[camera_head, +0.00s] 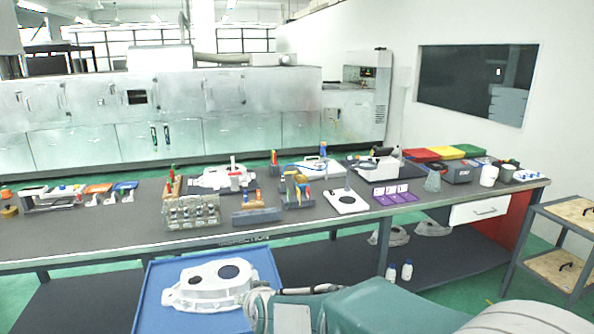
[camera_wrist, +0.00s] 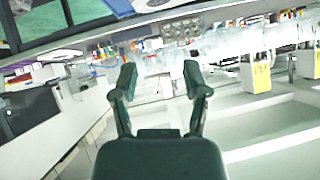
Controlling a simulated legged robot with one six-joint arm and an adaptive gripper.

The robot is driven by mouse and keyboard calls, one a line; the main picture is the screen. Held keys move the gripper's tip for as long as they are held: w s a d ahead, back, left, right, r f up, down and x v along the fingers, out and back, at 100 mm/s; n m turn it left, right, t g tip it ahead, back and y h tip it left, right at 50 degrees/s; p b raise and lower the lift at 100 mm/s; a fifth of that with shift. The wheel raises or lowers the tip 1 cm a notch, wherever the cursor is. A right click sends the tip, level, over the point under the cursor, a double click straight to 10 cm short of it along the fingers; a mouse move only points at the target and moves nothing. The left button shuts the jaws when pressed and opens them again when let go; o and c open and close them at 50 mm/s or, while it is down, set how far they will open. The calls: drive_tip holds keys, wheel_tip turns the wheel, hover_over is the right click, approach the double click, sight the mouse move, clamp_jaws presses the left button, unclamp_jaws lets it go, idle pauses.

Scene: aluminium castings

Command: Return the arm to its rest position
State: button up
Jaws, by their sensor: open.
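My gripper (camera_wrist: 158,82) shows in the wrist view with its two dark green fingers spread apart. It is open and nothing is between the fingers. The wrist view is tilted, with a bench and several small items beyond the fingertips. In the head view, part of my own green and grey body shows at the bottom right; the gripper fingers cannot be made out there. A white aluminium casting (camera_head: 211,284) with dark round openings lies on a blue tray (camera_head: 150,321) at the bottom centre-left.
A long dark workbench (camera_head: 120,226) crosses the head view, crowded with tools, racks, a second casting (camera_head: 222,178) and boxes. Two white bottles (camera_head: 406,271) and grey castings stand on its lower shelf. A wooden-topped cart (camera_head: 570,211) stands at right. Green floor shows behind the bench.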

drive_tip(key=s+d+r+g+h, duration=0.1)
drive_tip(key=s+d+r, duration=0.2)
drive_tip(key=s+d, duration=0.3)
drive_tip(key=s+d+r+g+h, duration=0.1)
drive_tip(key=s+d+r, duration=0.25)
drive_tip(key=d, duration=0.55)
drive_tip(key=s+d+m+g+h, duration=0.2)
drive_tip(key=s+d, duration=0.8)
drive_tip(key=s, duration=0.6)
drive_tip(key=shift+d+f+m+h, duration=0.2)
drive_tip(key=shift+m+h, duration=0.1)
drive_tip(key=shift+h, duration=0.2)
